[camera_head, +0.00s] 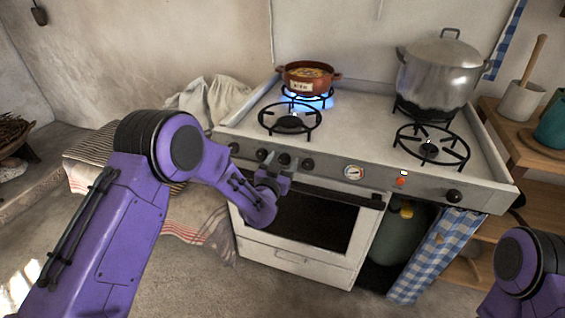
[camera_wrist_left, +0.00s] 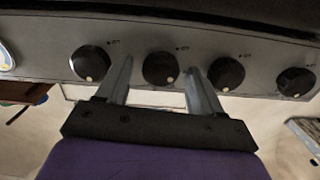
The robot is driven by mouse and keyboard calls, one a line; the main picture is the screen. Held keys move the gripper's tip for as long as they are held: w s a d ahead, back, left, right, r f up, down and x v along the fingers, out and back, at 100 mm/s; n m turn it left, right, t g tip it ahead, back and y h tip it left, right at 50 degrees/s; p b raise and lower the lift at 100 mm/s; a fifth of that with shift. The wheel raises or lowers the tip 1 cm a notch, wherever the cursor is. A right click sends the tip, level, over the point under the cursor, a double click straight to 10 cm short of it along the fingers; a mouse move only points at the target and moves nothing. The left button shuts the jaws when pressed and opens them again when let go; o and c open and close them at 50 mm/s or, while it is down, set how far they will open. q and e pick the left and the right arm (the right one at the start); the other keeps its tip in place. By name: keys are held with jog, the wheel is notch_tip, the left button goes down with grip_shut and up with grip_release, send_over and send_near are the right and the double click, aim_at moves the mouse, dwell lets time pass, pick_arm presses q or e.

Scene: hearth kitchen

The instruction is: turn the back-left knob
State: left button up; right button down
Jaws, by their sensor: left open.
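The stove front panel carries a row of dark knobs, (camera_head: 262,154) being one of them; labels are too small to read, so I cannot tell which is the back-left knob. My left gripper (camera_head: 279,174) is at this row, largely hidden behind its own wrist. In the left wrist view, the open gripper (camera_wrist_left: 160,72) has one finger on each side of a knob (camera_wrist_left: 160,64), the second from the gauge. Contact cannot be told. That knob's white dot is near its lower edge. My right gripper is out of view.
A red pot (camera_head: 308,78) stands on the lit back-left burner with blue flame. A large steel pot (camera_head: 438,75) stands at back right. The front burners (camera_head: 291,120) are bare. A round gauge (camera_head: 354,172) and another knob (camera_head: 453,195) are right of the row. The oven door (camera_head: 310,222) is below.

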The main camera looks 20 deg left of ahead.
pick_arm(q)
jog(key=c, duration=1.1)
jog(key=shift+o, duration=0.2)
jog(key=n, duration=0.3)
jog(key=shift+f+n+b, duration=0.1)
jog(key=shift+n+b, duration=0.2)
jog(key=shift+b, duration=0.05)
jog(key=n, duration=0.3)
jog(key=shift+a+n+b, duration=0.1)
jog(key=shift+n+b, duration=0.2)
jog(key=shift+b, duration=0.1)
jog(key=n+b, duration=0.1)
jog(key=n, duration=0.5)
jog(key=shift+f+b, duration=0.15)
jog(key=shift+b, duration=0.2)
jog(key=shift+n, duration=0.4)
jog(key=shift+s, duration=0.1)
